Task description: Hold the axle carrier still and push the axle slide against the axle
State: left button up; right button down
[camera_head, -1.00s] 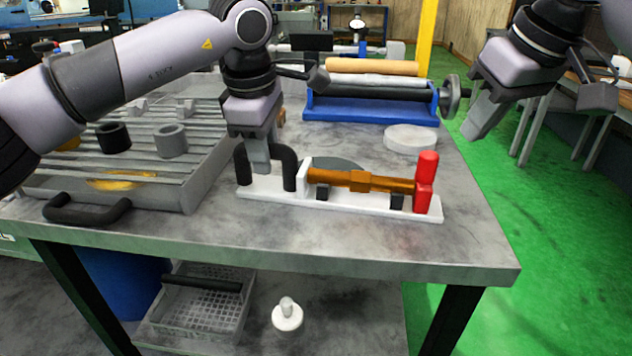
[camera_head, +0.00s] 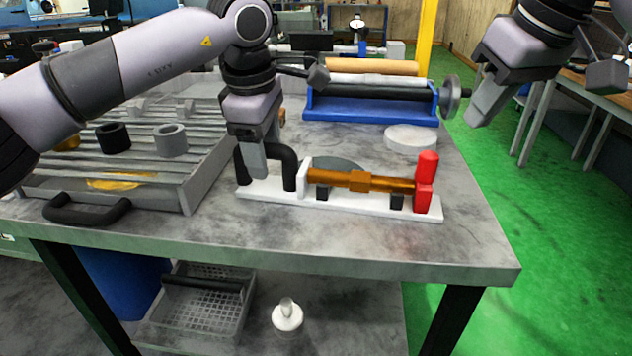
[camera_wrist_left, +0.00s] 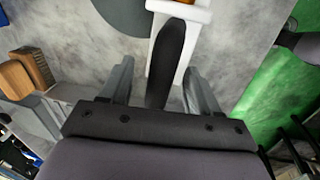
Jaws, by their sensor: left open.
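The white axle carrier (camera_head: 275,197) lies on the grey table, with a black arched handle (camera_head: 289,167) at its left end. The orange-brown axle (camera_head: 363,181) lies along it on dark supports. The red axle slide (camera_head: 426,182) stands upright at the right end, close to the axle's end; I cannot tell whether they touch. My left gripper (camera_head: 254,163) is at the handle. In the left wrist view its open fingers (camera_wrist_left: 158,75) stand on either side of the black handle (camera_wrist_left: 168,55), with gaps visible. My right gripper (camera_head: 482,104) hangs off the table's right side, away from the slide; its opening is unclear.
A grooved grey tray (camera_head: 190,197) with dark rings lies to the left. A blue stand (camera_head: 370,112) with rollers and a pale round disc (camera_head: 410,138) are behind the carrier. The table in front of the carrier is clear.

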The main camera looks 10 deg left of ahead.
pick_arm(q)
notch_tip(320, 180, up, 12)
jog(key=s, duration=0.2)
jog(key=shift+f, duration=0.25)
jog(key=shift+s+a+f, duration=0.1)
jog(key=shift+s, duration=0.1)
